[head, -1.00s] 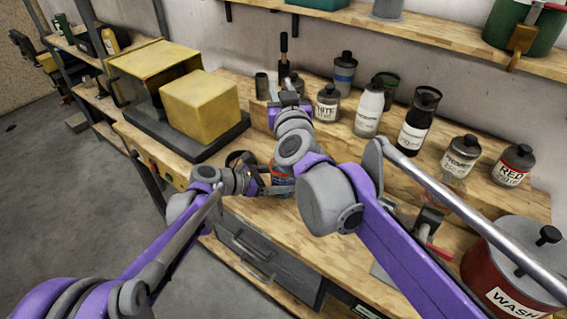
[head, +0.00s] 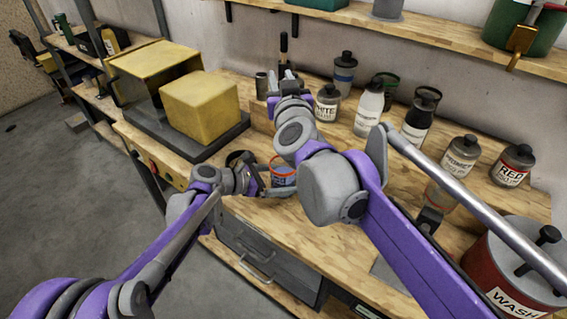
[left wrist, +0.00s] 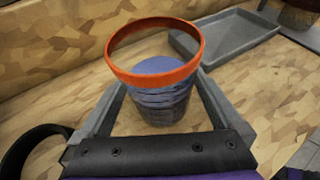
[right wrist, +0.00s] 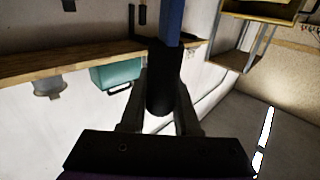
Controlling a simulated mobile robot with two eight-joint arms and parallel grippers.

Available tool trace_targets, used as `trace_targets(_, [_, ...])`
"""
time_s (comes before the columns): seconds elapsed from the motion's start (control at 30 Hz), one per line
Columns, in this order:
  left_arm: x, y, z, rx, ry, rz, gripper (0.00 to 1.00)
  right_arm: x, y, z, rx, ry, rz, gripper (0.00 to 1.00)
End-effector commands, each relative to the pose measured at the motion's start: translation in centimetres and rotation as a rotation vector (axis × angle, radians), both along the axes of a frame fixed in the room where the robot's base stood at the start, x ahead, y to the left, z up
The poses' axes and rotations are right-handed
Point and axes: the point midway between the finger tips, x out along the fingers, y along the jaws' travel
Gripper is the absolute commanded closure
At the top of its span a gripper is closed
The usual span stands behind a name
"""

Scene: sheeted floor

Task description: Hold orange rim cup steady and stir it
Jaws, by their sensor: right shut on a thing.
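The orange rim cup (head: 284,176) stands on the wooden bench, with blue contents. In the left wrist view the cup (left wrist: 160,100) is upright between the fingers of my left gripper (left wrist: 158,95). The fingers are apart on both sides of it, with gaps showing. In the head view my left gripper (head: 270,177) reaches the cup from the left. My right gripper (right wrist: 162,95) is shut on the black handle of a stirring tool (right wrist: 164,75) with a blue shaft.
A yellow box (head: 200,107) stands on a dark base at the left. Several labelled bottles, such as the white one (head: 369,108), line the back. A red wash pot (head: 495,270) is at the right. A grey tray (left wrist: 235,45) lies beyond the cup.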

Motion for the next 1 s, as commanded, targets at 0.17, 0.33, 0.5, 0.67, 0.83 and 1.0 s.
trace_targets(0.17, [-0.2,0.5,0.1,0.001,0.000,0.001,0.00,0.0,0.0,0.0,0.000,0.000,0.000,1.00])
trace_targets(0.33, [-1.2,2.7,1.2,0.001,0.001,0.004,0.00,0.0,0.0,0.0,0.000,0.000,0.000,1.00])
trace_targets(0.5, [-2.8,5.9,2.6,0.001,0.001,0.004,0.00,0.0,0.0,0.0,0.000,0.000,0.000,1.00])
trace_targets(0.67, [-4.0,8.3,3.8,0.000,-0.001,0.004,0.00,0.0,0.0,0.0,0.000,0.000,0.000,1.00])
trace_targets(0.83, [-4.7,9.7,4.4,0.000,0.000,0.001,0.00,0.0,0.0,0.0,0.000,0.000,0.000,1.00])
trace_targets(1.0, [-4.9,10.0,4.6,0.000,0.000,0.000,0.00,0.0,0.0,0.0,0.000,0.000,0.000,1.00])
